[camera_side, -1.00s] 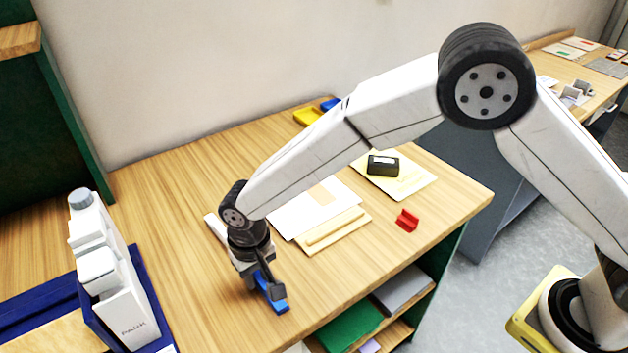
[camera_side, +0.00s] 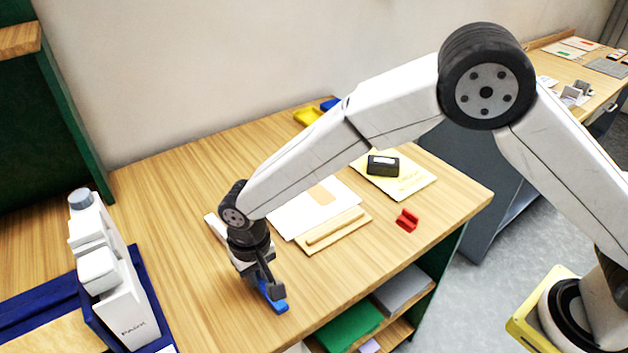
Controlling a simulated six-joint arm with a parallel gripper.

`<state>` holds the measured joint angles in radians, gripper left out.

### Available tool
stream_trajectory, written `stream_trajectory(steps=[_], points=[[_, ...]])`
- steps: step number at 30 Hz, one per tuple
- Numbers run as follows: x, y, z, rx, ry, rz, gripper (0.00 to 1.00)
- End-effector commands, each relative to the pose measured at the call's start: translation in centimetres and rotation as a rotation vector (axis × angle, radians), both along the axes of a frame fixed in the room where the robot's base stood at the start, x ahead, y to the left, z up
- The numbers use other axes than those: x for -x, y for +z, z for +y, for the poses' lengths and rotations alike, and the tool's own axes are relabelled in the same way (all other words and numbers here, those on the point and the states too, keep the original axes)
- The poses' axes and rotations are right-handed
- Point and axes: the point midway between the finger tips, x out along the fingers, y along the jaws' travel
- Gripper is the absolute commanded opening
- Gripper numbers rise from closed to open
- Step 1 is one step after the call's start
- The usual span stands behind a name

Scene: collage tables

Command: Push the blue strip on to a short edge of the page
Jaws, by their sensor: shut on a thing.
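The blue strip (camera_side: 278,304) is at the front part of the wooden table, under my gripper (camera_side: 268,288). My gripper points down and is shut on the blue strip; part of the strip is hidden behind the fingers. The white page (camera_side: 290,220) lies flat behind and to the right of my gripper, partly hidden by my arm. A tan piece (camera_side: 321,195) lies on it. The strip is apart from the page.
A tan board with a raised bar (camera_side: 334,231) lies along the page's front. A red piece (camera_side: 407,220) and a yellow sheet (camera_side: 412,184) bearing a black block (camera_side: 383,165) are at right. A white machine (camera_side: 112,275) stands at left. A pale strip (camera_side: 216,229) lies beside my wrist.

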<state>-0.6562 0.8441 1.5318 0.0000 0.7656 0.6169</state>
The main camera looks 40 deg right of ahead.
Motion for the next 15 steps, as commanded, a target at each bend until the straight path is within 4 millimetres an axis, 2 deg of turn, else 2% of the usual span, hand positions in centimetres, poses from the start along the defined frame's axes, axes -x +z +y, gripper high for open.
stream_trajectory(steps=[15], points=[[0.0, 1.7, 0.0, 0.000, 0.000, 0.000, 0.00]])
